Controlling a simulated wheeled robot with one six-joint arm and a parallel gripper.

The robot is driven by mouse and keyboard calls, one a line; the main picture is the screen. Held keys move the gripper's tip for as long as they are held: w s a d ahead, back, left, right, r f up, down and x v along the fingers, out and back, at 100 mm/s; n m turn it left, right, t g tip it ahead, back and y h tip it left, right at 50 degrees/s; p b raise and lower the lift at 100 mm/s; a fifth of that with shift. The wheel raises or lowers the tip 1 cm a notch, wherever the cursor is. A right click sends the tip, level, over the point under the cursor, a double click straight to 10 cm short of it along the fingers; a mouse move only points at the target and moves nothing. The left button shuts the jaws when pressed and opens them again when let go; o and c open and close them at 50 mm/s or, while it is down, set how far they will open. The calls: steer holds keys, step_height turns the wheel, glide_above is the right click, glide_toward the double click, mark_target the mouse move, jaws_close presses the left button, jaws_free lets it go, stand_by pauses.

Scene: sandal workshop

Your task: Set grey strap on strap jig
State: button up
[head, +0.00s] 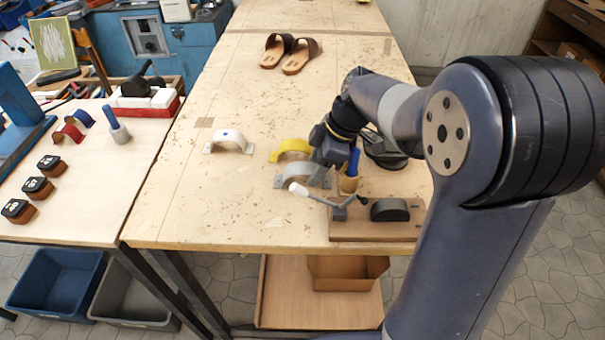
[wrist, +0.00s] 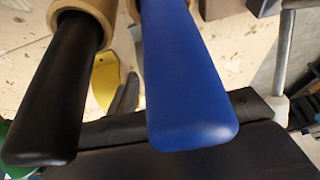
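The grey strap (head: 294,172) lies arched on the bench, just in front of the yellow strap (head: 287,148). The strap jig (head: 375,232) is a brown board with a dark rounded form (head: 389,210) and a lever with a white handle (head: 299,190), near the bench's front edge. My gripper (head: 327,160) hangs low by the right end of the grey strap, beside a blue-handled tool (head: 353,162). Its fingertips are hard to make out, and I cannot tell whether it touches the strap. In the wrist view, black (wrist: 48,90) and blue (wrist: 185,75) handles cover much of the picture.
A white strap (head: 229,142) with a blue mark lies left of the yellow one. The tool's wooden holder (head: 348,184) stands close between my gripper and the jig. Brown sandals (head: 290,52) lie farther back. The bench's left front part is clear.

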steer(key=c, duration=0.8)
steer(key=shift+r, duration=0.15)
